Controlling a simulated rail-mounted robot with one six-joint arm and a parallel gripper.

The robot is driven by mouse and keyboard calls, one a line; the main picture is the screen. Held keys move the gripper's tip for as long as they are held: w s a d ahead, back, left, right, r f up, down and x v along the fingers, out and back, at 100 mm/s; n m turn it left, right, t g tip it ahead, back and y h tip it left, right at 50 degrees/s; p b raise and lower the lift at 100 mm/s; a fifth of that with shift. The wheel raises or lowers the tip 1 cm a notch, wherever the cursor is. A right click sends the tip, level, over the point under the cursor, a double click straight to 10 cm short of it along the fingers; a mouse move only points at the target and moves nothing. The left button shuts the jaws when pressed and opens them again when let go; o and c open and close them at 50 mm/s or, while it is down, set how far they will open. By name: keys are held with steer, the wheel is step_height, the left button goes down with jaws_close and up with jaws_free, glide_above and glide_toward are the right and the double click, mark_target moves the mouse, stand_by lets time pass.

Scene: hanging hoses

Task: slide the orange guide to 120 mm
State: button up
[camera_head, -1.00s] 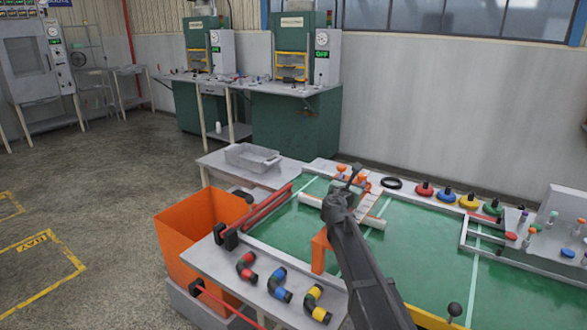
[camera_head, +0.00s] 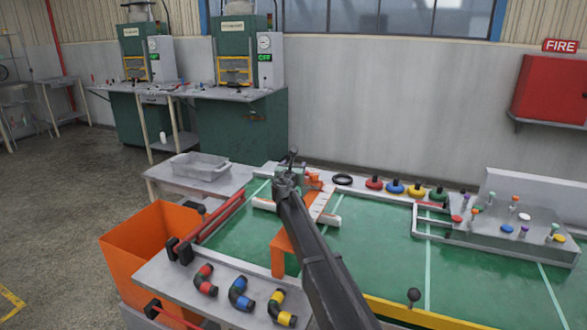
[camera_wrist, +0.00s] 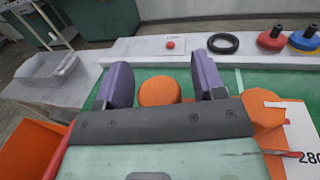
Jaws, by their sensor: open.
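The orange guide (camera_head: 285,245) stands at the left part of the green table, beside a white scale strip (camera_head: 320,203). In the wrist view an orange round knob (camera_wrist: 160,91) shows between my two purple fingers, with an orange block (camera_wrist: 262,113) to the right. A thin red pointer (camera_wrist: 281,153) lies by the scale (camera_wrist: 306,140), where "280" is partly readable. My gripper (camera_wrist: 160,85) is open, with a finger on each side of the knob and small gaps showing. In the head view my arm hides part of the guide and the knob.
Red bars (camera_head: 212,222) run along the table's left edge, near an orange bin (camera_head: 150,245). Several coloured hose elbows (camera_head: 240,294) lie in front. A black ring (camera_head: 342,179) and several coloured knobs (camera_head: 395,187) line the back. The green surface (camera_head: 385,240) right of my arm is clear.

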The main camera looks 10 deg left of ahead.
jaws_close()
steer(key=s+a, duration=0.2)
steer(key=s, duration=0.5)
steer(key=s+a, duration=0.2)
steer(key=s, duration=0.6)
steer(key=shift+s+a, duration=0.2)
steer(key=shift+a, duration=0.1)
jaws_free()
steer(key=s, duration=1)
steer(key=shift+s+a, duration=0.35)
steer(key=shift+a, duration=0.1)
